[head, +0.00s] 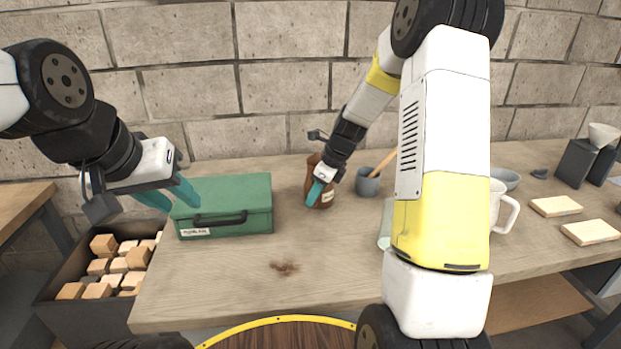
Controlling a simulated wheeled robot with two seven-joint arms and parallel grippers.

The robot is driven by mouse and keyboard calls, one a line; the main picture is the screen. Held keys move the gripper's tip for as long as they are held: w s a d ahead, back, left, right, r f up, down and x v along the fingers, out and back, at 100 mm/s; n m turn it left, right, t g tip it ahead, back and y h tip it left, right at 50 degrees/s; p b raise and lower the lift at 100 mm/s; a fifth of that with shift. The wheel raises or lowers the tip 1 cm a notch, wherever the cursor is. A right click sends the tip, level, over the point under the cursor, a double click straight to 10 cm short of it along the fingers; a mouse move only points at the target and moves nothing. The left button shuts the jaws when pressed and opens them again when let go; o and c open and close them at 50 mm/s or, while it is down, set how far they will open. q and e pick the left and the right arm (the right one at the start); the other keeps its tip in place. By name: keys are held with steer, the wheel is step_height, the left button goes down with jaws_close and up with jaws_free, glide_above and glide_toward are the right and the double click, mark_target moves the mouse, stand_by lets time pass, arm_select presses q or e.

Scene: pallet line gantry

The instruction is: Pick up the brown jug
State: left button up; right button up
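The brown jug (311,168) stands upright on the wooden table, right of the green toolbox, with a pale label low on its side. My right gripper (315,192) is in front of the jug and hides much of it. Its teal finger overlaps the jug in the picture; I cannot tell whether it touches or whether the fingers are open. My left gripper (170,197) is at the left, in front of the toolbox's left end. Its two teal fingers are apart with nothing between them.
The green toolbox (235,195) stands left of the jug. A grey cup (367,184) with a wooden utensil is close on its right. A white mug (507,213) and pale slabs (556,206) lie further right. A bin (75,315) of wooden blocks is at lower left.

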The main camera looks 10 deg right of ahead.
steer(key=shift+a+f, duration=0.1)
steer(key=shift+f, duration=0.15)
jaws_close()
steer(key=shift+w, duration=0.1)
stand_by(1.2)
